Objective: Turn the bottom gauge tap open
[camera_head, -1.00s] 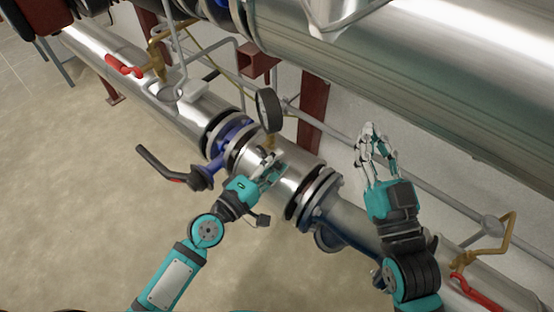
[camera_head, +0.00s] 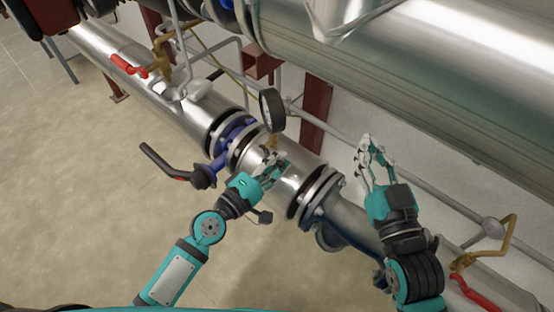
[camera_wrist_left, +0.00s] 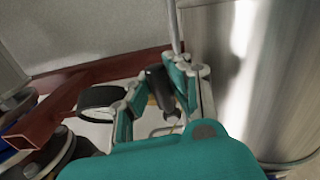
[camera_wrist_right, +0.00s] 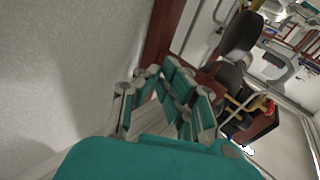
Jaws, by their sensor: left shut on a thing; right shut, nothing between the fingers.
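The bottom gauge (camera_head: 272,110), dark-rimmed and round, stands on the lower pipe; it also shows in the left wrist view (camera_wrist_left: 100,97). A small brass fitting (camera_head: 272,143) shows beneath it. My left gripper (camera_head: 274,166) is at the pipe just below the gauge. In the left wrist view its fingers (camera_wrist_left: 155,98) are shut on a dark cylindrical piece, apparently the gauge tap's handle (camera_wrist_left: 157,82). The fingers hide part of the tap, so I cannot tell its turn angle. My right gripper (camera_head: 366,150) is shut and empty, raised right of the gauge.
A blue valve with a long black lever (camera_head: 165,164) is left of my left gripper. Red-handled taps sit on the lower pipe at upper left (camera_head: 130,68) and lower right (camera_head: 474,294). A large upper pipe (camera_head: 400,85) crosses above. The floor (camera_head: 80,190) at left is clear.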

